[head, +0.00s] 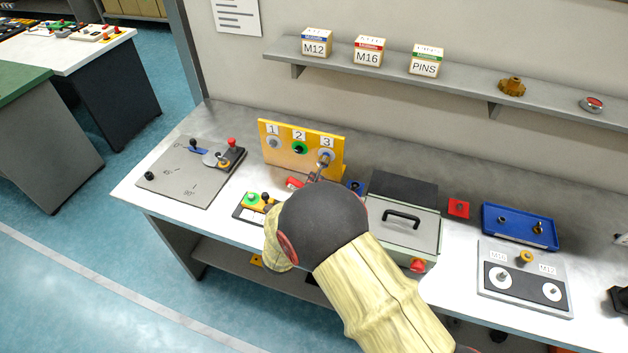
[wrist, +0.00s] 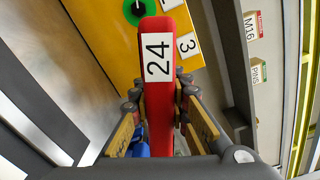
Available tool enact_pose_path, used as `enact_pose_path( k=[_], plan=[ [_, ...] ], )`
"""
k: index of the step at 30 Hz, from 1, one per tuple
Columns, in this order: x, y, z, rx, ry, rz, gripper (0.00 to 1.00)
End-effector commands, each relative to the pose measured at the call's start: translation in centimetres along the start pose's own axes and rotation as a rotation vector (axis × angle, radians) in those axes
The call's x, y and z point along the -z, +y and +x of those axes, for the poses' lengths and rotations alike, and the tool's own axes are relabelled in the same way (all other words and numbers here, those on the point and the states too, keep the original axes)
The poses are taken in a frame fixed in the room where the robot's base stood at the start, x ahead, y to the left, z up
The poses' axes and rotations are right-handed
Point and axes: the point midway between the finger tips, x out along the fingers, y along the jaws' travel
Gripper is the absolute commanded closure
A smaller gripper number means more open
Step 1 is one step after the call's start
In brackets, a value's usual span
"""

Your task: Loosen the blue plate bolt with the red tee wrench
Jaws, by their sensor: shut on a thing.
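My gripper (wrist: 160,100) is shut on the red tee wrench (wrist: 158,30), whose red bar carries a white label "24" and runs between the two fingers in the wrist view. In the head view my arm hides most of the gripper, which is in front of the yellow upright plate (head: 270,150). A red piece (head: 294,183), likely the wrench bar, shows beside it. The plate is marked 1, 2 and 3. At 3 a blue ring (head: 326,155) shows, with grey metal in front of it. The bolt there is largely covered, and I cannot tell whether the wrench is seated on it.
A grey case (head: 408,225) with a black handle stands right of the plate, and a blue tray (head: 519,228) lies farther right. A grey board (head: 190,175) with a lever is at left. A green-and-yellow control box (head: 255,202) is close to my arm. A shelf (head: 450,84) runs above.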

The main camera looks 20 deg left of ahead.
Motion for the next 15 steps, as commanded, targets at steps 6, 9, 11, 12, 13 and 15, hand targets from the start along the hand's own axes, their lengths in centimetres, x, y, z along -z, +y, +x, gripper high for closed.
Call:
enact_pose_path(
  k=[6, 9, 11, 12, 13, 15],
  plan=[
    [-0.2, -0.1, -0.6, 0.001, -0.002, 0.002, 1.0],
    [-0.3, -0.2, -1.4, 0.002, -0.003, 0.002, 1.0],
    [-0.3, -0.2, -2.0, 0.002, -0.004, 0.002, 1.0],
    [-0.3, -0.2, -2.5, 0.001, -0.004, 0.001, 1.0],
    [-0.3, -0.2, -2.8, 0.001, -0.004, 0.001, 1.0],
    [-0.3, -0.2, -3.6, 0.001, -0.003, 0.001, 1.0]
  ],
)
